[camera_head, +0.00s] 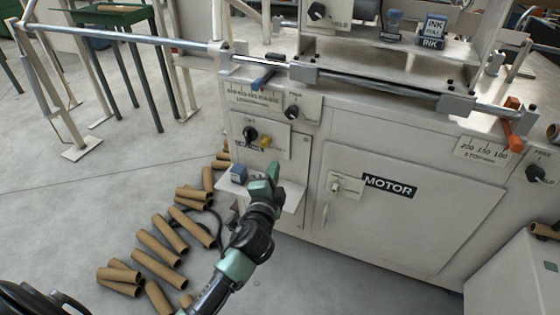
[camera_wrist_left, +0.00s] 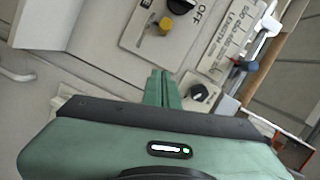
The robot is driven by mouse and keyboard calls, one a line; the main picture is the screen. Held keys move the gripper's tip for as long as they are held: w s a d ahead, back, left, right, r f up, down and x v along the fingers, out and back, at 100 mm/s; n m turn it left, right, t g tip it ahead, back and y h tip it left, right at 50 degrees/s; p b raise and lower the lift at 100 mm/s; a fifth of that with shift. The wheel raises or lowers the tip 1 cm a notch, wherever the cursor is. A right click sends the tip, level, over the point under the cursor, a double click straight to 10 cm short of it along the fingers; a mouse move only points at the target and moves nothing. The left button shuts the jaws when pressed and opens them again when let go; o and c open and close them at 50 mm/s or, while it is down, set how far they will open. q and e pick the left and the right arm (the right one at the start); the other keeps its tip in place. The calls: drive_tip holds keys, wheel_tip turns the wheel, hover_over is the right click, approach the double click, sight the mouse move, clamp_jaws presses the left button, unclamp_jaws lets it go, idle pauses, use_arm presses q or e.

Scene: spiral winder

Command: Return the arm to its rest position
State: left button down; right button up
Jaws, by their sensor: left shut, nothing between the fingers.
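My left gripper (camera_head: 273,172) is shut and empty in the head view, its green fingers pointing up in front of the winder's (camera_head: 400,220) pale front panel. It is just below the panel with the black knob (camera_head: 250,134) and the yellow switch (camera_head: 265,142), and over the small shelf (camera_head: 288,198). In the left wrist view the shut fingers (camera_wrist_left: 160,88) show in the middle, below the yellow switch (camera_wrist_left: 165,25) and the OFF label. I cannot tell how far they are from the panel. My right gripper is not in view.
Cardboard tubes (camera_head: 160,248) lie scattered on the floor to the left of the machine. A small blue box (camera_head: 238,174) sits on the shelf. A long metal rod (camera_head: 130,38) runs along the top left. A grey cabinet (camera_head: 515,270) stands at lower right.

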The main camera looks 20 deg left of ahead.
use_arm(q)
drive_tip(key=shift+s, duration=0.1)
